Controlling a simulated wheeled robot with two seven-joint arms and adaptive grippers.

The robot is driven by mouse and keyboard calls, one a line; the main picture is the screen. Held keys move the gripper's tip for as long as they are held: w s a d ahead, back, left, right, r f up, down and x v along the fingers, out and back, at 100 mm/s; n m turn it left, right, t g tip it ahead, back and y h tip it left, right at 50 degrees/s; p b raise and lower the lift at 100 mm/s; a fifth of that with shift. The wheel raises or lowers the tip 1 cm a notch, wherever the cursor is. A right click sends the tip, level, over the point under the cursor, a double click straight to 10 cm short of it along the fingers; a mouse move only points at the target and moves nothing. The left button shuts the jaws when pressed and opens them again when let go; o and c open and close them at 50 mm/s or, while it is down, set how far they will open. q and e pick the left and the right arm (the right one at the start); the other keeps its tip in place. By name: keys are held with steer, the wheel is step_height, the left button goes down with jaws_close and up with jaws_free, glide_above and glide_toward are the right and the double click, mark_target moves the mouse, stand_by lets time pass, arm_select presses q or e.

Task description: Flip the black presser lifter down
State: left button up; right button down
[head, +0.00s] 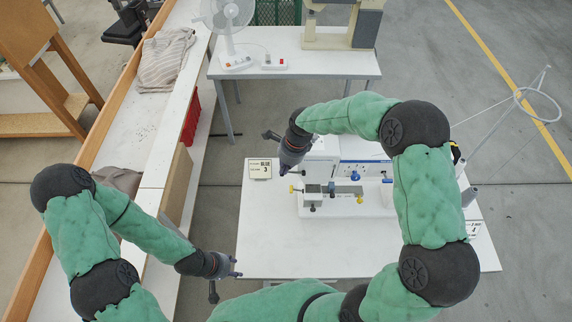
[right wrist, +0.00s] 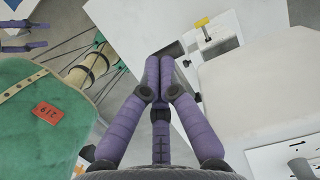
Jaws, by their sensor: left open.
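My right gripper (head: 284,172) is above the press's left end, beside a small yellow knob. In the right wrist view its purple fingers (right wrist: 160,62) come together at the tips, with nothing seen between them. A yellow-topped part of the press (right wrist: 202,23) is right of the fingertips, apart from them. My left gripper (head: 238,268) is open and empty near the table's left front.
The white table (head: 262,245) is clear at its left and front. A thread stand (head: 540,105) is at the right. Behind is another table (head: 290,58) with a fan (head: 228,20). A long bench (head: 130,125) runs along the left.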

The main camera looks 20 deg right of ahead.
steer(key=shift+a+f+h+b, duration=0.35)
steer(key=shift+f+h+b, duration=0.1)
steer(key=shift+f+h, duration=0.15)
steer(key=f+h+b, duration=0.1)
steer(key=b, duration=0.1)
steer(key=f+g+h+b, duration=0.1)
steer(key=b, duration=0.1)
steer(key=shift+w+a+h, duration=0.2)
steer(key=shift+a+h, duration=0.1)
steer(key=shift+f+b, duration=0.2)
steer(key=shift+b, duration=0.65)
